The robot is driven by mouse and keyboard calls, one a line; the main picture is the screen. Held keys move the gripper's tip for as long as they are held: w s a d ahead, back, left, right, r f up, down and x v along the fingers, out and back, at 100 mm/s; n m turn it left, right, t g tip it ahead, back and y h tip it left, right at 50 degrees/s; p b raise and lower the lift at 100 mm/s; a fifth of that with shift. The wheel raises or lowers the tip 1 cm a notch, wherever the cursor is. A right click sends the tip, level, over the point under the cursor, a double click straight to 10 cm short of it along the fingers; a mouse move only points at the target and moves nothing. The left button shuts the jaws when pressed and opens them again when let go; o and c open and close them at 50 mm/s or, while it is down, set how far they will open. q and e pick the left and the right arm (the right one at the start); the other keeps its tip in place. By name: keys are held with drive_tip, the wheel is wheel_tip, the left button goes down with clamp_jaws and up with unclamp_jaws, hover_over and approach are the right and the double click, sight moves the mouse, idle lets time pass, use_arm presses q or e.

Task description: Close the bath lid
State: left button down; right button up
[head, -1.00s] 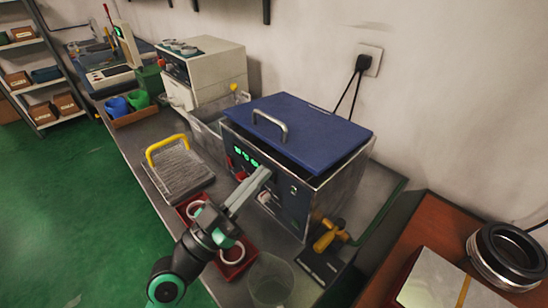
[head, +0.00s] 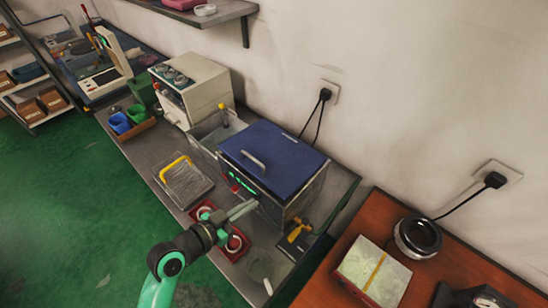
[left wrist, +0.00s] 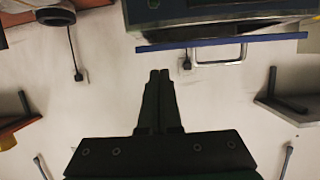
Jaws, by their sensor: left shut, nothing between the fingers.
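The bath (head: 300,195) is a metal box with a dark front panel and green lit digits. Its blue lid (head: 275,152), with a metal bar handle (head: 252,160), lies over the top, roughly level; I cannot tell whether it sits fully down all round. My left gripper (head: 252,205) is shut and empty, low in front of the bath's front panel, apart from the handle. In the left wrist view, the shut fingers (left wrist: 158,76) point toward the wall. The lid shows there edge-on as a blue strip (left wrist: 165,46) with its handle (left wrist: 222,62). My right gripper is not in view.
A red tray (head: 236,254) with white rings lies below my left gripper. A wall shelf (head: 215,14) hangs behind.

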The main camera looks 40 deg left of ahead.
use_arm(q)
wheel_tip(320, 180, up, 6)
drive_tip(key=s+p, duration=0.1)
drive_tip(key=p, duration=0.3)
drive_tip(key=w+f+b, duration=0.1)
drive_tip(key=w+f, duration=0.6)
drive_tip(key=w, duration=0.1)
drive_tip(key=shift+w+d+f+b, duration=0.15)
drive_tip(key=shift+w+f+b, duration=0.2)
drive_tip(key=shift+w, duration=0.05)
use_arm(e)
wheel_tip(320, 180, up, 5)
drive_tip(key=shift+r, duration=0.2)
